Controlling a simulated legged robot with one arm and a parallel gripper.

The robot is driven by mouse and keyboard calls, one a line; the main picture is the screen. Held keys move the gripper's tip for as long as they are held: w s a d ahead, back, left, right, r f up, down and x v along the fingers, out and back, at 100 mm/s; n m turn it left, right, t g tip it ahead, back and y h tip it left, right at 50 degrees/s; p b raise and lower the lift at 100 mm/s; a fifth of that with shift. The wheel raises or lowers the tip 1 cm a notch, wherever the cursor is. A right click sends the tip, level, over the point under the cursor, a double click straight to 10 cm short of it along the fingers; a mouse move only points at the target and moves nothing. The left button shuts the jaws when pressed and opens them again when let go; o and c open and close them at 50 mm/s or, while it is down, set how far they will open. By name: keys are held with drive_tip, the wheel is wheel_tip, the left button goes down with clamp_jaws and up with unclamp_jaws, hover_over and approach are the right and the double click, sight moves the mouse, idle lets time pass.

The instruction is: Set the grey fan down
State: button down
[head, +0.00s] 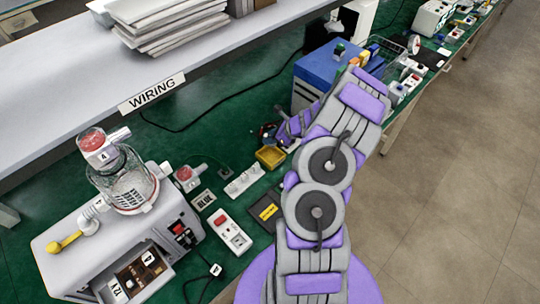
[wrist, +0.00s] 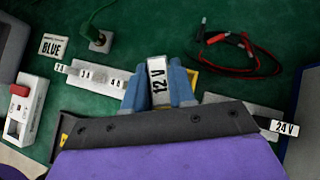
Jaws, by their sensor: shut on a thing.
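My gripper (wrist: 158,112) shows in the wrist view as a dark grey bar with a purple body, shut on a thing. Blue-grey parts (wrist: 181,84) stick out past the bar, on both sides of a white "12 V" label (wrist: 158,84). In the head view my gripper (head: 291,130) is over the green bench, by a yellow bin (head: 270,157). The fan cannot be made out there. I cannot tell whether it touches anything below.
A white strip (head: 245,181), a "BLUE" card (head: 205,199) and a white socket block (head: 230,232) lie left of my arm. Red and black leads (wrist: 243,47) lie beyond. A blue box (head: 325,65) and a grey shelf (head: 80,90) stand close by.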

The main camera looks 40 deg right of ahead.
drive_tip(key=f, duration=0.3)
drive_tip(key=d+f+b, duration=0.1)
drive_tip(key=f, duration=0.1)
drive_tip(key=shift+a+f, duration=0.25)
drive_tip(key=f, duration=0.1)
drive_tip(key=f+b, duration=0.1)
drive_tip(key=f, duration=0.1)
drive_tip(key=shift+a+f, duration=0.1)
drive_tip(key=shift+a, duration=0.25)
drive_tip(key=shift+d, duration=0.3)
drive_tip(key=c, duration=1.2)
unclamp_jaws()
drive_tip(key=shift+d+f, duration=0.1)
